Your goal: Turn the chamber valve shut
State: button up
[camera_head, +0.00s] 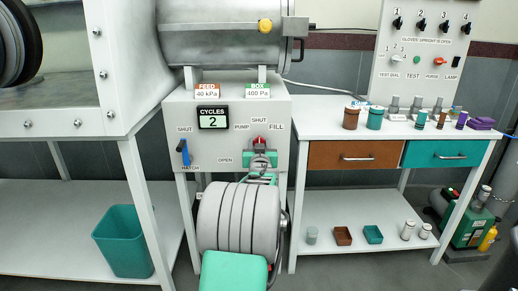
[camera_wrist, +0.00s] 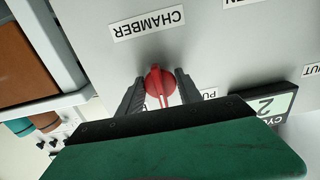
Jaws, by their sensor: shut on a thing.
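The chamber valve is a red knob (camera_head: 259,140) on the grey front panel, below the word SHUT and between PUMP and FILL. It also shows in the wrist view as a red knob (camera_wrist: 156,80) with a white line, beside the CHAMBER label (camera_wrist: 148,24). The wrist view is upside down, and the white line runs down toward my gripper body, away from that label. My gripper (camera_head: 259,157) is at the panel, its dark fingers (camera_wrist: 159,76) on either side of the knob, shut on it.
A blue hatch lever (camera_head: 183,152) is on the panel's left. The CYCLES display (camera_head: 212,118) reads 2. A bench (camera_head: 310,127) with jars and drawers stands at right. A teal bin (camera_head: 122,242) sits on the lower left shelf.

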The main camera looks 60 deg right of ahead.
jog(key=shift+s+f, duration=0.1)
jog(key=shift+f, duration=0.05)
jog(key=o, duration=1.4)
jog(key=shift+c, duration=0.2)
jog(key=p+v, duration=0.1)
jog(key=v, duration=0.6)
jog(key=shift+s+a, duration=0.15)
jog(key=shift+a, duration=0.25)
